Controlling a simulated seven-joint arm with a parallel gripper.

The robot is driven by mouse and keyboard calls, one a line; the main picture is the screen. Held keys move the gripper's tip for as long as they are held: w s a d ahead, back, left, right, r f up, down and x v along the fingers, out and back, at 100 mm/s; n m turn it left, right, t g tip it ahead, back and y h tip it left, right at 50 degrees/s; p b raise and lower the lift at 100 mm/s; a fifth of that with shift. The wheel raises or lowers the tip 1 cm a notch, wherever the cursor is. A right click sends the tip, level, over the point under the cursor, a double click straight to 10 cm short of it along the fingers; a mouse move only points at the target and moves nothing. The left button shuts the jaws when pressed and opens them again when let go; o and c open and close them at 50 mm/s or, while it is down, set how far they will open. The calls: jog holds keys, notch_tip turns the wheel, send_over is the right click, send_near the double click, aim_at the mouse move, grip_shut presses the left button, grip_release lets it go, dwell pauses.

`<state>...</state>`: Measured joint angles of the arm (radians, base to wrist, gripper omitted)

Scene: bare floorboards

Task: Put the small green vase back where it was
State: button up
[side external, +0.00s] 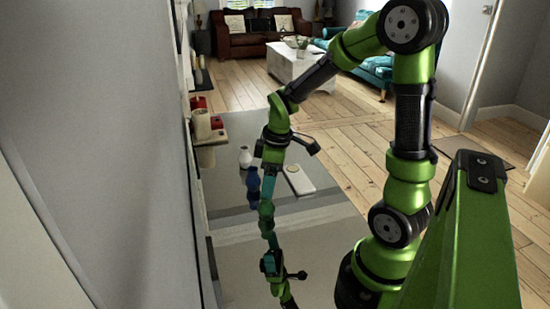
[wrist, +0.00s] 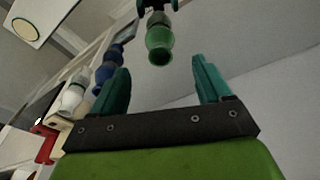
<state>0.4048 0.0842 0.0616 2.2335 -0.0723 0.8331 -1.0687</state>
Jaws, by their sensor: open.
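The small green vase (side external: 266,209) stands upright on a glossy grey surface, with its mirror image below it. In the wrist view the green vase (wrist: 159,43) is centred between the fingers, just past their tips. My gripper (side external: 268,190) points down above it in the side view, with teal fingers. In the wrist view my gripper (wrist: 161,72) is open, with clear space between each finger and the vase. Whether a fingertip overlaps the vase in height is hard to tell.
A blue vase (side external: 253,182) and a white vase (side external: 245,158) stand in a row behind the green one. A pale rectangular board (side external: 309,180) with a round thing lies right of them. A wall shelf (side external: 211,135) with candles juts out at left.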

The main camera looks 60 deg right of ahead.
jog(key=r, duration=0.3)
jog(key=shift+s+r, duration=0.15)
jog(key=shift+s, duration=0.05)
jog(key=s+a+r+m+t+y, duration=0.1)
jog(key=s+a+r+m+t, duration=0.4)
jog(key=a+r, duration=0.5)
jog(key=s+a+m, duration=0.2)
jog(key=m, duration=0.1)
jog(key=shift+a+r+m+t, duration=0.15)
jog(key=shift+r+m+t, duration=0.15)
jog(key=shift+r, duration=0.05)
